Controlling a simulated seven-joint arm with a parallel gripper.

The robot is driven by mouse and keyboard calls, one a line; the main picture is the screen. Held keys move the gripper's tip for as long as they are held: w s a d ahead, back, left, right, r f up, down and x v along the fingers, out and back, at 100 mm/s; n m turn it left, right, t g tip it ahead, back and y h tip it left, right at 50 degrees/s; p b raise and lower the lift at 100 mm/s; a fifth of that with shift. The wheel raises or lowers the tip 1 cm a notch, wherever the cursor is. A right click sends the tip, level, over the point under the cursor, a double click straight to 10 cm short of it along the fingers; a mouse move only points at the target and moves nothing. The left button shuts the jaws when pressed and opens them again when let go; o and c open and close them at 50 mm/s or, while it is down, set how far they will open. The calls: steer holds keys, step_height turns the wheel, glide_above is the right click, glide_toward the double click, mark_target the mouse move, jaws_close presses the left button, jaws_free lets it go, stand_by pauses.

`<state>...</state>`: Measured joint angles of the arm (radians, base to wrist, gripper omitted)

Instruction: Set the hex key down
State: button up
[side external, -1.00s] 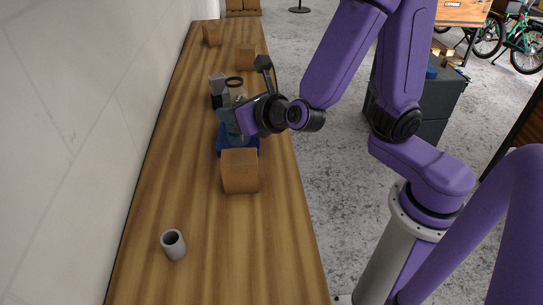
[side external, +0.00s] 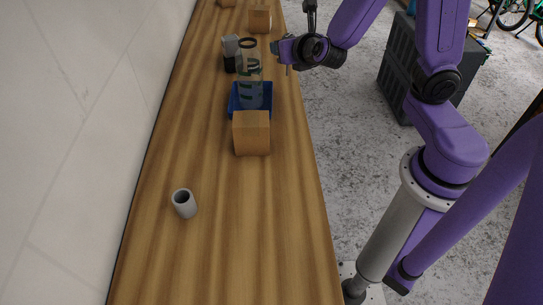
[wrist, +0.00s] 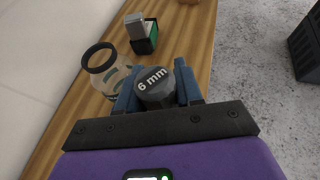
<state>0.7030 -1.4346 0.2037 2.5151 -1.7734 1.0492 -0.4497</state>
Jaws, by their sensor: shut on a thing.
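The hex key (wrist: 153,87) shows in the wrist view as a round dark grey cap marked "6 mm". My gripper (wrist: 158,88) is shut on it, with a blue finger on each side. In the side view my gripper (side external: 279,48) is at the right edge of the wooden bench (side external: 218,245), to the right of the clear jar. A thin dark shaft (side external: 287,70) points down below it, seemingly the key's lower part. I cannot tell whether its tip touches anything.
A clear jar (side external: 249,78) with a black rim appears in or behind a blue bin (side external: 235,106). A brown box (side external: 251,134) stands in front. A grey and black block (side external: 230,52) is behind left. A grey cup (side external: 184,204) stands nearer, with bare bench around it.

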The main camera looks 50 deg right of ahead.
steer(key=s+d+f+m+g+h, duration=0.4)
steer(key=s+d+m+g+h, duration=0.1)
steer(key=m+h, duration=0.1)
steer(key=s+a+f+m+g, duration=0.1)
steer(key=s+f+m+g, duration=0.1)
steer(key=s+m+g, duration=0.5)
steer(key=s+a+f+m+g, duration=0.1)
steer(key=s+f+m+g, duration=0.2)
steer(key=s+m+g, duration=0.4)
steer(key=s+a+r+m+g+y, duration=0.1)
steer(key=s+a+m+g+y, duration=0.2)
steer(key=a+m+y, duration=0.55)
steer(key=s+a+r+m+g+y, duration=0.15)
steer(key=s+a+m+y, duration=0.25)
steer(key=a+m+y, duration=0.5)
steer(key=w+a+r+m+t+y, duration=0.4)
steer(key=w+a+m+t+y, duration=0.3)
steer(key=w+a+m+t, duration=0.35)
steer(key=shift+n+g+y, duration=0.25)
steer(key=shift+n+g, duration=0.35)
steer(key=shift+g, duration=0.3)
steer(key=shift+w+a+f, duration=0.1)
steer(key=shift+a+f, duration=0.1)
steer(key=shift+f, duration=1.1)
steer(key=shift+a+f, duration=0.15)
steer(key=shift+f, duration=1.2)
steer(key=shift+w+a+f, duration=0.1)
steer(key=shift+a+f, duration=0.1)
steer(key=shift+f, duration=1.1)
steer(key=shift+f, duration=0.35)
